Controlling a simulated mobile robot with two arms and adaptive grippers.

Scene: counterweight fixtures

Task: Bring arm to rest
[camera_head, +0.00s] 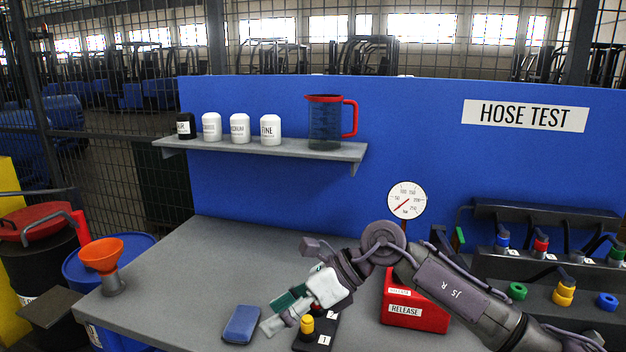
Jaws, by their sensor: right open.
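My right arm (440,280) reaches in from the lower right over the grey workbench (200,250). Its wrist is bent and its gripper (279,314) points down and left, low over the bench front. The gripper is open, and I see nothing held between its fingers. A black block with a yellow knob (307,325) stands just right of the fingers and is partly hidden by them. A blue pad (241,325) lies just left of the fingers. Whether the fingers touch either thing I cannot tell. My left gripper is not in view.
A red box marked RELEASE (415,312) stands behind my right forearm, below a round gauge (406,201). A hose rack (545,225) fills the right. An orange funnel (101,254) stands at the left bench edge. A shelf (290,147) holds jars and a jug. The bench's left middle is clear.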

